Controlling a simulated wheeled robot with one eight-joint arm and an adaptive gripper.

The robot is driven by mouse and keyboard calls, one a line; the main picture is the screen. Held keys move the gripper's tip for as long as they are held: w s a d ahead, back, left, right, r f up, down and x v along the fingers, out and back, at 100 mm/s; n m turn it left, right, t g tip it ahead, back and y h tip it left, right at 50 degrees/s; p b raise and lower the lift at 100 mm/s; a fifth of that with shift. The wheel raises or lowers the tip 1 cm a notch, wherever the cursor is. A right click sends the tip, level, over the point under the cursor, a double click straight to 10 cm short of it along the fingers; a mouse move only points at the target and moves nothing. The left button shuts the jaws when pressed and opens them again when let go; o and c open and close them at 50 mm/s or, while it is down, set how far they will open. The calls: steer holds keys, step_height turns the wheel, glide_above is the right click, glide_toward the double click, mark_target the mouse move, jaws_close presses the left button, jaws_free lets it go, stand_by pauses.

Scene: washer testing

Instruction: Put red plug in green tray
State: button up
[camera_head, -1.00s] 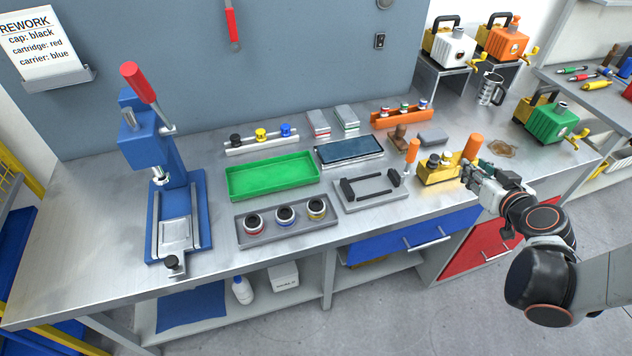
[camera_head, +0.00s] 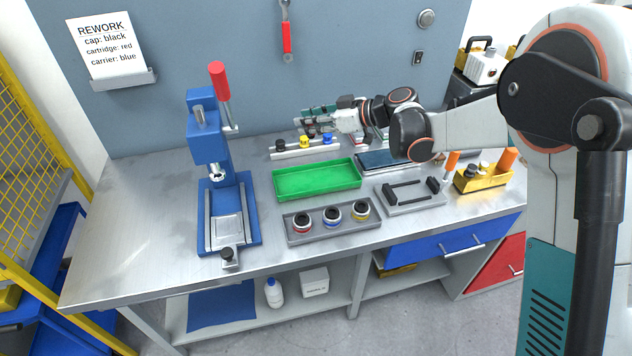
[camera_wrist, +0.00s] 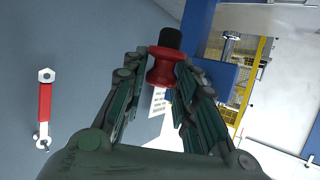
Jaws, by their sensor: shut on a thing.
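The red plug (camera_wrist: 164,68), a red spool-like piece with a black end, is between my gripper's fingertips in the wrist view. My gripper (camera_wrist: 163,82) is shut on it. In the head view my gripper (camera_head: 308,122) is raised above the back of the bench, over the pale rack and behind the green tray; the plug is too small there to make out clearly. The green tray (camera_head: 318,181) lies flat on the bench and looks empty.
The pale rack (camera_head: 290,153) holds black, yellow and blue caps. The blue press (camera_head: 215,175) stands left of the tray. A grey holder (camera_head: 346,228) with three round pieces lies in front. A dark tablet-like panel (camera_head: 372,161) lies right. My arm covers the right back.

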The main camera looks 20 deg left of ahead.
steer(key=shift+s+a+f, duration=0.1)
steer(key=shift+s+a, duration=0.05)
steer(key=shift+a, duration=0.25)
step_height(320, 180, down, 20)
steer(key=b, duration=0.6)
steer(key=shift+r, duration=0.25)
steer(key=shift+f, duration=0.2)
steer(key=o, duration=0.6)
steer(key=shift+r, duration=0.1)
steer(key=shift+r, duration=0.1)
steer(key=p+v, duration=0.3)
steer(key=v, duration=0.9)
steer(key=shift+d+r, duration=0.1)
